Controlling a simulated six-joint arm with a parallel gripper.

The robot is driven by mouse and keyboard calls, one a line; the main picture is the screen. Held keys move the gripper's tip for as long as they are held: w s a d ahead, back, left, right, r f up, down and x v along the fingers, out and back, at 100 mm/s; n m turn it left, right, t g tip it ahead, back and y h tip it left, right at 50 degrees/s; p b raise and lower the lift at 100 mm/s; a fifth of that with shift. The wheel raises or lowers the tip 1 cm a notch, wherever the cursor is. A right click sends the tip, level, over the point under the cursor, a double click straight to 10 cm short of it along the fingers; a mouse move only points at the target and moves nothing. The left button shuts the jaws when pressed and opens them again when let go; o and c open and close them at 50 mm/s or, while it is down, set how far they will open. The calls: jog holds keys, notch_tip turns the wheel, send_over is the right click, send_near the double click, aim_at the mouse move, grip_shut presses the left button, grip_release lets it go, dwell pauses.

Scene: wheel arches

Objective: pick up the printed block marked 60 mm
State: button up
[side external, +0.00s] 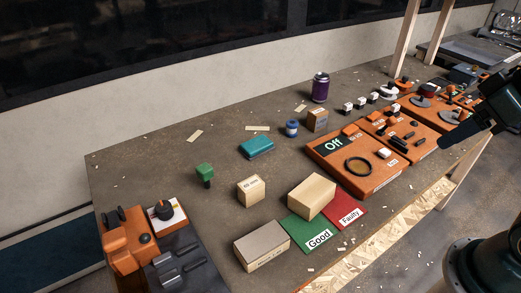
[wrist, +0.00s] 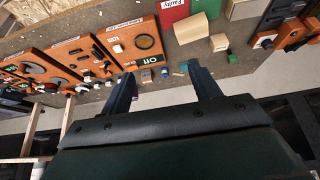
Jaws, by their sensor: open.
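The printed block (side external: 251,191) is a small tan cube with dark print on its face, standing on the workbench between a green-topped object and a larger tan block. The print is small but looks like 60 mm. In the wrist view the block (wrist: 219,43) is small and far off, up and right of the fingertips. My gripper (wrist: 163,68) is open and empty, its two dark fingers apart. In the side view the gripper (side external: 446,143) is at the right, above the bench's edge and well away from the block. Nothing hides the block.
A larger tan block (side external: 312,196) rests on the green Good and red Faulty cards. A grey-topped box (side external: 262,246), green object (side external: 204,171) and teal box (side external: 256,146) stand around the printed block. Orange panels (side external: 357,163) fill the right side. Bare bench surrounds the printed block.

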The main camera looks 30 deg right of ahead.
jog(key=n+g+y, duration=0.5)
jog(key=n+g, duration=0.1)
jog(key=n, duration=1.3)
send_over(253, 184)
jog(key=d, duration=0.4)
notch_tip(253, 184, down, 16)
jog(key=shift+d, duration=0.2)
jog(key=shift+w, duration=0.1)
jog(key=x, duration=0.8)
jog(key=shift+d+f, duration=0.1)
jog(key=shift+w+f, duration=0.1)
jog(key=shift+f, duration=0.05)
